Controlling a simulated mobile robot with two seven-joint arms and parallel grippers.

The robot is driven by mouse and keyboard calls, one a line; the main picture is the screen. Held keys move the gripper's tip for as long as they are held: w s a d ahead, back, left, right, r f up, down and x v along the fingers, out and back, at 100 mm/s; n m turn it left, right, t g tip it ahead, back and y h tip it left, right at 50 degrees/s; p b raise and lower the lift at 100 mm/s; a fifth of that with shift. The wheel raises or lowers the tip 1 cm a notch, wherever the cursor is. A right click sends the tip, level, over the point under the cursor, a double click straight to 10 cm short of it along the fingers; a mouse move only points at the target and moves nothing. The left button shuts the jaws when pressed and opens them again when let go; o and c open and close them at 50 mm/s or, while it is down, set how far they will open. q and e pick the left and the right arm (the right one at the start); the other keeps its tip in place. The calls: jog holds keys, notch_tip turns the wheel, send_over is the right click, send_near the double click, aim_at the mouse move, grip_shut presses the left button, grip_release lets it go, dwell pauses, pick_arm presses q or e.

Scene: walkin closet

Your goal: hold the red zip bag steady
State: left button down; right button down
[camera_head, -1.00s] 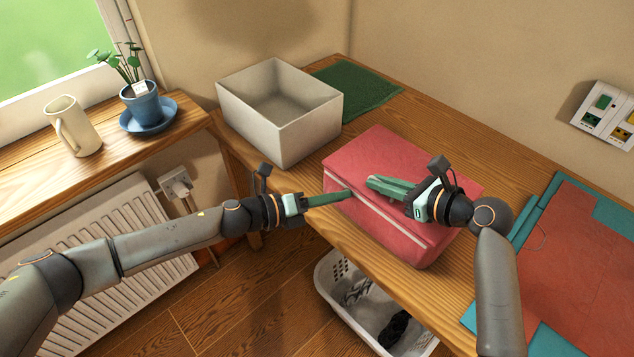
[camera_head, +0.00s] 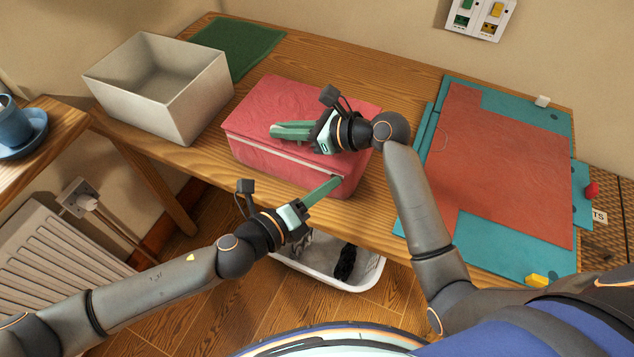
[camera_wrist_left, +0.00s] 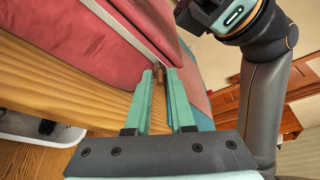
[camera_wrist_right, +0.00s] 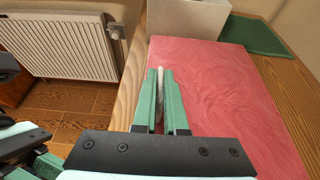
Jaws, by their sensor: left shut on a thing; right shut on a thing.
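The red zip bag (camera_head: 300,95) lies on the wooden table with a pale zip line along its upper front. My right gripper (camera_head: 272,131) reaches across the bag's top from the right and is shut on its edge. In the right wrist view a pale strip shows between the fingers (camera_wrist_right: 160,75), with the red top (camera_wrist_right: 225,90) beside them. My left gripper (camera_head: 338,180) is at the zip's right end. In the left wrist view its fingertips (camera_wrist_left: 159,75) are shut on a small brown zip pull (camera_wrist_left: 158,68). The bag's right part is partly hidden by my right gripper.
A pale open box (camera_head: 190,105) and a green cloth (camera_head: 240,42) are left of and behind the bag. A teal folder with a red panel (camera_head: 500,160) lies to the right. A white basket (camera_head: 365,278) with dark items stands below the table's front edge.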

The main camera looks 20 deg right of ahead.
pick_arm(q)
jog(key=shift+f, duration=0.1)
jog(key=c, duration=0.9)
grip_release()
jog(key=shift+c, duration=0.2)
jog(key=v, duration=1.2)
pick_arm(e)
jog(key=c, duration=0.9)
grip_release()
